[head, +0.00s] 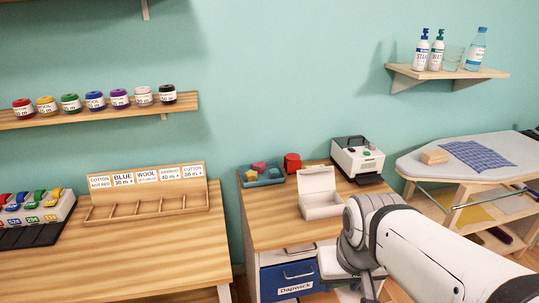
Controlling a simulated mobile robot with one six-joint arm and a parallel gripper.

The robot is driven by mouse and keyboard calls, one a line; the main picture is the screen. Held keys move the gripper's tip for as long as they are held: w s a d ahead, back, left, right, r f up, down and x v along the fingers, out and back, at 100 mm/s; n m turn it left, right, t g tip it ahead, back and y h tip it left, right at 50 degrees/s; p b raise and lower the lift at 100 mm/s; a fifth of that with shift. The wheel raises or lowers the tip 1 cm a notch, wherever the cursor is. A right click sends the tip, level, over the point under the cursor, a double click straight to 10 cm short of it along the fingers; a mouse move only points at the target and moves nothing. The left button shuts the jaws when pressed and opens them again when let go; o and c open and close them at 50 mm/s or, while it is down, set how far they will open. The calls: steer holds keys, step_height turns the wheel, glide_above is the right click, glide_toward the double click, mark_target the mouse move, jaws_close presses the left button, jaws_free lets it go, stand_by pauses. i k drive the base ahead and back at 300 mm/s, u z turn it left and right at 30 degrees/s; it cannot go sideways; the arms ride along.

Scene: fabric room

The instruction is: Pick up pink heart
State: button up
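A small pink piece (258,167) sits in a teal tray (272,182) at the back left of the middle wooden cabinet. It is too small here to make out a heart shape. A yellow piece (250,176) lies in front of it in the same tray. My white arm reaches in from the lower right, and its bent joint is in front of the cabinet's right side. My gripper does not show; the arm runs down out of the bottom of the picture.
A red round container (292,163), an open white box (320,207) and a white label printer (358,158) stand on the cabinet. A wooden table (150,248) with a labelled sorting rack (143,212) is left. An ironing board (475,157) is right. The cabinet's front left is clear.

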mark_target(261, 167)
steer(key=u, duration=0.05)
steer(key=i, duration=1)
steer(key=z, duration=0.05)
